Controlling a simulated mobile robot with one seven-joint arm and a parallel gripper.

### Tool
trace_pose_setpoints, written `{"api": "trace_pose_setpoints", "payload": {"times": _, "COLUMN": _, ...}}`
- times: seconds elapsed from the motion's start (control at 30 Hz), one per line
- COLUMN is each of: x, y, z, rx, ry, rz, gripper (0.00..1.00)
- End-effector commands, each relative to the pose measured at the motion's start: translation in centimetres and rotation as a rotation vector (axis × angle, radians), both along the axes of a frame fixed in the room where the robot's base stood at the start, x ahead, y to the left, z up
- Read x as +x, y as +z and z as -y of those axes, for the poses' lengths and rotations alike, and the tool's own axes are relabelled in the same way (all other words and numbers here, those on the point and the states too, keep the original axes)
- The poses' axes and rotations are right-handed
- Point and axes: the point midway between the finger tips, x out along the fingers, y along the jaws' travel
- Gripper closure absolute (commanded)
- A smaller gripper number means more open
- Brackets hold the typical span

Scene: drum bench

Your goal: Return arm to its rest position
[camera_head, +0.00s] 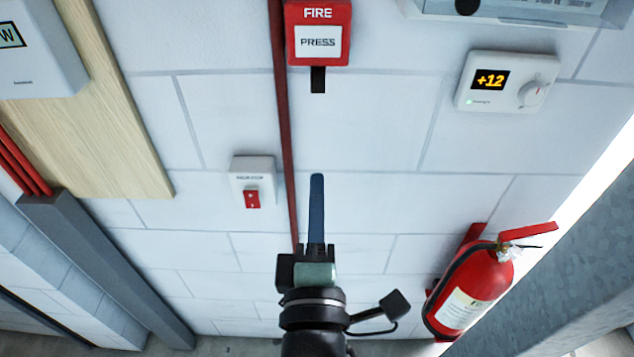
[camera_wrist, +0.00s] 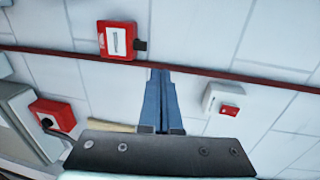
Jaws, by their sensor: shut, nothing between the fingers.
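My gripper (camera_head: 317,210) stands upright in the lower middle of the head view, in front of the white block wall (camera_head: 370,130). Its blue fingers are together with nothing between them. In the wrist view the gripper (camera_wrist: 161,90) shows the same shut fingers pointing toward the dark red pipe on the wall. In the head view the fingertips appear below the fire call box and to the right of the red-switch box. I cannot tell how far they are from the wall.
A fire call box (camera_head: 318,42), a white box with a red switch (camera_head: 252,184), a thermostat reading +12 (camera_head: 507,82) and a fire extinguisher (camera_head: 470,287) are on the wall. A dark red pipe (camera_head: 283,110) runs down it. A grey metal beam (camera_head: 570,240) is at right.

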Motion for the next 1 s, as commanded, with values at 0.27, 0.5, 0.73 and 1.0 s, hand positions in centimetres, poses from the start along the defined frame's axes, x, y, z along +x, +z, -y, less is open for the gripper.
{"api": "trace_pose_setpoints", "payload": {"times": 0.27, "x": 0.0, "y": 0.0, "z": 0.0, "rx": 0.000, "ry": 0.000, "rz": 0.000, "gripper": 1.00}}
{"api": "trace_pose_setpoints", "payload": {"times": 0.5, "x": 0.1, "y": 0.5, "z": 0.0, "rx": 0.015, "ry": 0.002, "rz": 0.009, "gripper": 1.00}}
{"api": "trace_pose_setpoints", "payload": {"times": 0.73, "x": 1.3, "y": 10.2, "z": 0.2, "rx": 0.382, "ry": 0.079, "rz": 0.181, "gripper": 1.00}}
{"api": "trace_pose_setpoints", "payload": {"times": 1.0, "x": -1.6, "y": 26.7, "z": 0.6, "rx": 1.024, "ry": 0.395, "rz": 0.442, "gripper": 1.00}}
